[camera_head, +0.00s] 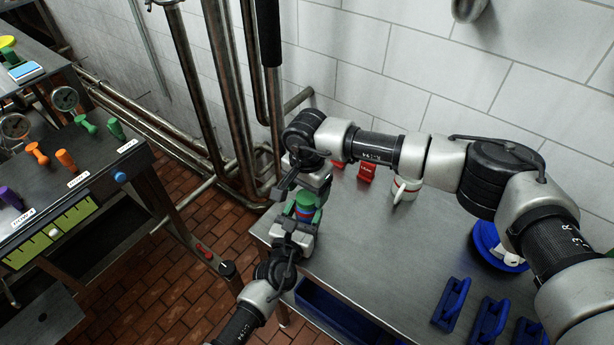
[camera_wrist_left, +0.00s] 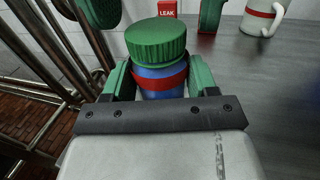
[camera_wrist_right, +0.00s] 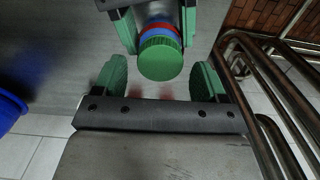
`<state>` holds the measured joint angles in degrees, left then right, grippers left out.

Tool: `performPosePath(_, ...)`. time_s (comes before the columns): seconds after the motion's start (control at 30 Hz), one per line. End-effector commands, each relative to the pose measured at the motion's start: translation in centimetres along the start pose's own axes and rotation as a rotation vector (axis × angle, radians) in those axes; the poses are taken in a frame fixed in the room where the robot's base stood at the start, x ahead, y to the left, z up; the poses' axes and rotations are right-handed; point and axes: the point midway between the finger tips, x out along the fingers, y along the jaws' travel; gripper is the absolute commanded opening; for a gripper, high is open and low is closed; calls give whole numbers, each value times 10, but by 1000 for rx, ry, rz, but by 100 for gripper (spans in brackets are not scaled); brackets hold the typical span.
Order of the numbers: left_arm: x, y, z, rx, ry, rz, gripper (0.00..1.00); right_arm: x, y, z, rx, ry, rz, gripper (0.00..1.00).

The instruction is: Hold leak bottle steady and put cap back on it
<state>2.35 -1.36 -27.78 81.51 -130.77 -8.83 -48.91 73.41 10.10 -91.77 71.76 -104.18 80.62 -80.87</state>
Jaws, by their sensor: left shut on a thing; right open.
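The leak bottle (camera_wrist_left: 160,88) is blue with a red band and stands upright at the table's near left corner. My left gripper (camera_wrist_left: 160,80) is shut on its sides. The ridged green cap (camera_wrist_left: 156,40) sits on top of the bottle; whether it is screwed tight cannot be told. It also shows in the right wrist view (camera_wrist_right: 160,59). My right gripper (camera_wrist_right: 160,82) is open, with its green finger pads apart on either side of the cap's line. In the left wrist view those pads show above and beside the cap, not touching it.
A red LEAK block (camera_head: 367,173) and a white mug with a red band (camera_head: 405,189) stand behind on the metal table (camera_head: 370,245). Blue handled pieces (camera_head: 452,303) and a blue round container (camera_head: 492,244) are at the right. The table's middle is clear.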

Motion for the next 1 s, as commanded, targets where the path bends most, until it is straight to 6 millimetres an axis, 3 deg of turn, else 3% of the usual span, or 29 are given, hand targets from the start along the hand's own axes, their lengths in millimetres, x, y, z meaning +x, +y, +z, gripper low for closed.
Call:
performPosePath(0.2, 0, 0, 0, 0, 0, 0, 0, 15, 0, 0, -1, 0, 0, 72)
performPosePath(0.47, 0, 0, 0, 0, 0, 0, 0, 16, 0, 0, -1, 0, 0, 72)
performPosePath(0.8, 0, 0, 0, 0, 0, 0, 0, 16, 0, 0, -1, 0, 0, 23)
performPosePath(1.0, 0, 0, 0, 0, 0, 0, 0, 16, 0, 0, 67, 0, 0, 22)
